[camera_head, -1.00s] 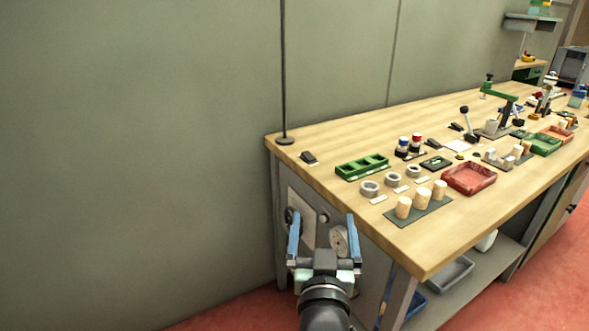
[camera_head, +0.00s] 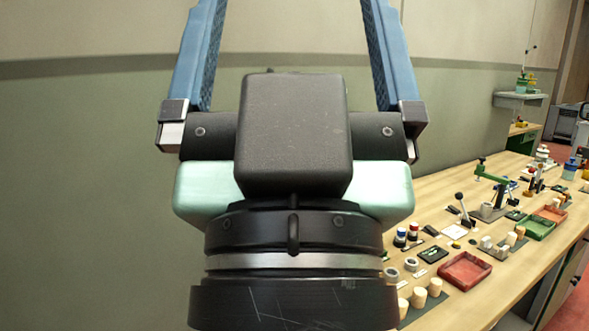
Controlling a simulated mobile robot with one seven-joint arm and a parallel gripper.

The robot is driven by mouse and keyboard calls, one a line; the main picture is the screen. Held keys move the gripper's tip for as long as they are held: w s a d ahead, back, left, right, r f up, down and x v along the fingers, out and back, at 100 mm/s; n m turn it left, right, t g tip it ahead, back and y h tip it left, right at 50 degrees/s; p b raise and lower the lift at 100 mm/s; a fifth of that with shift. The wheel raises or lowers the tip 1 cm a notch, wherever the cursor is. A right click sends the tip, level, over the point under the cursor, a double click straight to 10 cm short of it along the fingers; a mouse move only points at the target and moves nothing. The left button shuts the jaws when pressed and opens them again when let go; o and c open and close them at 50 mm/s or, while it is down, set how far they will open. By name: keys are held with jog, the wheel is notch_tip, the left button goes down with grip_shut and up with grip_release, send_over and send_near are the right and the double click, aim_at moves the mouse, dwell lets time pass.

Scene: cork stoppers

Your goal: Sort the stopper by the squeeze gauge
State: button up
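My gripper (camera_head: 290,25) fills the middle of the head view, close to the camera. Its two blue fingers are spread wide with only wall seen between them; the fingertips run past the top edge. Several cork stoppers (camera_head: 419,297) stand on a dark mat at the near part of the bench, low right. Grey rings (camera_head: 411,264) lie just behind them, partly hidden by my gripper. A red tray (camera_head: 465,271) and a green tray (camera_head: 536,228) sit farther along. A lever device (camera_head: 462,212) stands behind the red tray. I cannot tell which device is the squeeze gauge.
The wooden bench (camera_head: 520,290) runs away to the right, crowded with small items. Red-topped and blue-topped jars (camera_head: 413,232) stand near the rings. A green-armed press (camera_head: 495,175) stands farther back. The wall (camera_head: 90,180) behind my gripper is bare.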

notch_tip(320, 180, up, 4)
jog(key=shift+f+p, duration=0.15)
jog(key=shift+p, duration=0.85)
